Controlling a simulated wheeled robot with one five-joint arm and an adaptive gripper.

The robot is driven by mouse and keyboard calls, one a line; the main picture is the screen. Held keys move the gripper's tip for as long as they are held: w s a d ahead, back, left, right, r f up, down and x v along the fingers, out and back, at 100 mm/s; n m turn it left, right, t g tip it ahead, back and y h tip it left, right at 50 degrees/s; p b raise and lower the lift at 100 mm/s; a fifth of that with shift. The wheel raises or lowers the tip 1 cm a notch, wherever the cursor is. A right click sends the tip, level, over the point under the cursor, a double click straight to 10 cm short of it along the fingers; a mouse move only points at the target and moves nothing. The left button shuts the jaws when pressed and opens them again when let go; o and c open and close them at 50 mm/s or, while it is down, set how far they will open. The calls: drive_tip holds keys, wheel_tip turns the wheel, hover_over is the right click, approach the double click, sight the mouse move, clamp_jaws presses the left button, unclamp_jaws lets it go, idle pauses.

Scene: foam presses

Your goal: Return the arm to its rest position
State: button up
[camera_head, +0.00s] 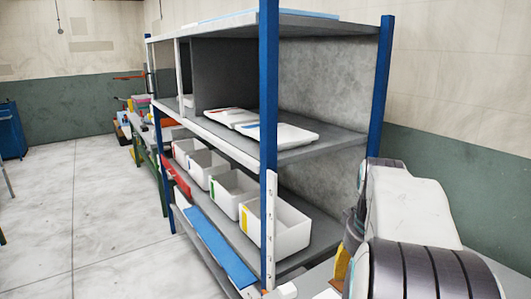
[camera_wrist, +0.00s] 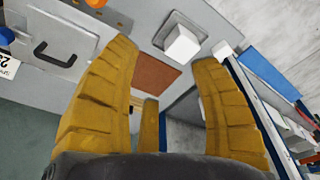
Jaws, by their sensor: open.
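My gripper shows in the wrist view (camera_wrist: 165,58) with its yellow-brown fingers spread wide apart and nothing held between them. In the head view my arm, white with dark ribbed bands, fills the lower right, and a bit of a yellow finger (camera_head: 342,264) shows at its left edge. Most of the gripper is hidden there behind the arm. In the wrist view a white block (camera_wrist: 181,46) on a grey square plate lies beyond the gap between the fingertips, apart from them.
A shelf rack with blue posts (camera_head: 269,110) stands close left of my arm. It holds white bins (camera_head: 275,232) and white trays (camera_head: 282,134). A grey panel with a black handle (camera_wrist: 58,55) and a brown square (camera_wrist: 143,73) show in the wrist view. Open floor (camera_head: 110,220) lies left.

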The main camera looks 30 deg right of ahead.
drive_tip(key=s+a+f+n+t, duration=0.1)
drive_tip(key=a+n, duration=0.1)
drive_tip(key=a, duration=0.6)
drive_tip(key=s+a+f+n+y, duration=0.1)
drive_tip(key=a+f+n, duration=0.1)
drive_tip(key=a, duration=0.6)
drive_tip(key=s+a+f+n+t, duration=0.1)
drive_tip(key=a+f+n, duration=0.1)
drive_tip(key=a, duration=0.5)
drive_tip(key=shift+s+a+f+n+t, duration=0.15)
drive_tip(key=shift+s+a+n+t, duration=0.2)
drive_tip(key=shift+n, duration=0.45)
